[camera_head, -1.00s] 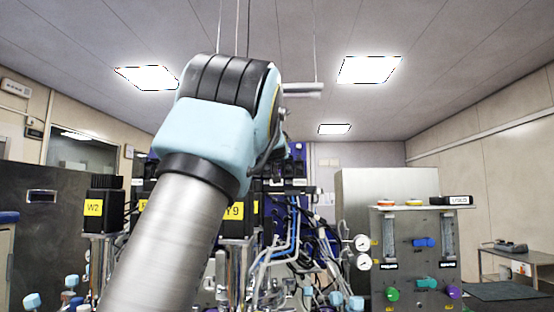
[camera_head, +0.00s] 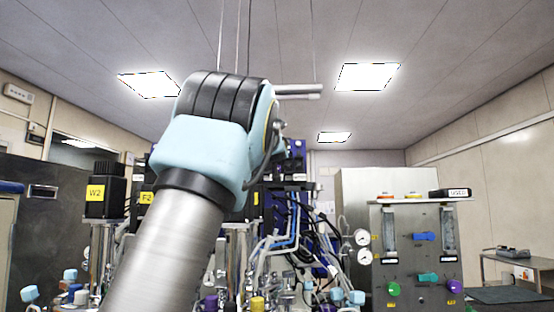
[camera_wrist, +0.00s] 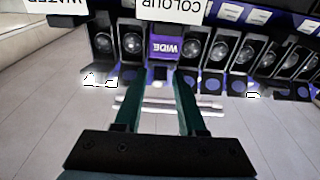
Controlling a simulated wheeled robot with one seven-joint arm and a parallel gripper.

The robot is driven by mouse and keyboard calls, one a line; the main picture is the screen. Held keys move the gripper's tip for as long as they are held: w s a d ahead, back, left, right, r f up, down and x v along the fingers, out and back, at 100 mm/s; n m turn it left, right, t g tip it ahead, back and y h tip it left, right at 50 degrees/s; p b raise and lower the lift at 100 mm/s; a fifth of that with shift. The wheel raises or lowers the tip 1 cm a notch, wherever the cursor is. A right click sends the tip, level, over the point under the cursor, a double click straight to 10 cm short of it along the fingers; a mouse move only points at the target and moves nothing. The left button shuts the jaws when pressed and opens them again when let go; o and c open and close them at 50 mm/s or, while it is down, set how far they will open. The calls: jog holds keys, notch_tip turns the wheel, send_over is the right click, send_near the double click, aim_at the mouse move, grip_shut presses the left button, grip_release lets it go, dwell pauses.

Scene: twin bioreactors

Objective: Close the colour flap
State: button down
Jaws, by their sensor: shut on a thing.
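In the wrist view, a purple flap (camera_wrist: 165,47) marked "WIDE" stands just beyond my fingers. It sits under a white "COLOUR" label (camera_wrist: 172,8) that reads upside down. My gripper (camera_wrist: 159,72) points at this flap, its two dark green fingers reaching to its lower edge. The fingers are shut on the flap, though the contact at the tips is small and partly hidden. In the head view, my arm hides the flap and the gripper.
A row of dark round-faced units (camera_wrist: 218,52) flanks the flap closely. A "WATER" label (camera_wrist: 55,6) is at upper left. In the head view, bioreactor tubing (camera_head: 285,245) crowds behind my arm, and a grey valve panel (camera_head: 412,262) stands at right.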

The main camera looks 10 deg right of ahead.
jog(key=c, duration=0.8)
grip_release()
jog(key=v, duration=1)
jog(key=shift+s, duration=0.4)
jog(key=shift+a, duration=0.1)
